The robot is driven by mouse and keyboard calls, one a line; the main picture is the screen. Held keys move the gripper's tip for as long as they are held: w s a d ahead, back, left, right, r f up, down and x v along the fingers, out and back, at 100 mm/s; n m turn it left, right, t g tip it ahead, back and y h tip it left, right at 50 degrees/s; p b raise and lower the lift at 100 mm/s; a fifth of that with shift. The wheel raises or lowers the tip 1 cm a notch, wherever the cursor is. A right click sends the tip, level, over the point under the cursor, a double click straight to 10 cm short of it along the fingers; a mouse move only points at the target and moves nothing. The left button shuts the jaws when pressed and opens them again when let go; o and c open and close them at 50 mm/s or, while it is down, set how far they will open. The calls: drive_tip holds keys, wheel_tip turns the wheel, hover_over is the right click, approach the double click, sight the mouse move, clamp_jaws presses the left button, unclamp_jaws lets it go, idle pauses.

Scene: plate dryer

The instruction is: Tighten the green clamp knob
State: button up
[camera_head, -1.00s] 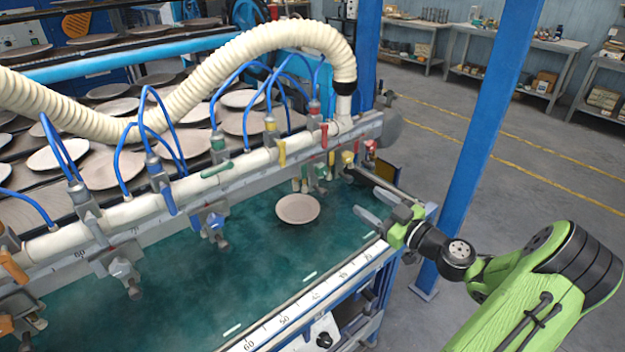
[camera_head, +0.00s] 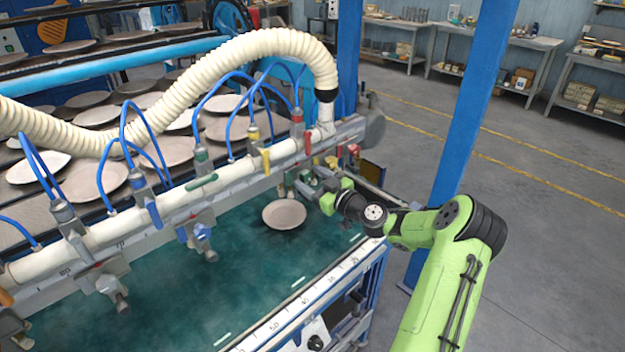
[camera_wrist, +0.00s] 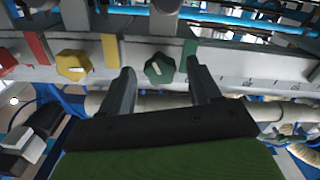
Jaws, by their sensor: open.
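The green clamp knob (camera_wrist: 160,69) shows in the wrist view on the front of the pale rail, with a light pointer mark on its face. My gripper (camera_wrist: 160,85) is open, one finger on each side of the knob in that picture. Its fingers appear apart from the knob; I cannot tell how deep they reach around it. In the head view my gripper (camera_head: 312,188) is at the right part of the rail, just right of the plate, and hides the green knob there.
A yellow knob (camera_wrist: 73,65) and a red knob (camera_wrist: 7,60) sit left of the green one in the wrist view. A round plate (camera_head: 284,214) lies on the green bed (camera_head: 210,270). A ribbed cream hose (camera_head: 250,45) arches above. A blue post (camera_head: 470,130) stands behind my arm.

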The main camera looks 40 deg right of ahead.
drive_tip(key=shift+c, duration=0.4)
drive_tip(key=c, duration=1)
drive_tip(key=shift+o, duration=0.2)
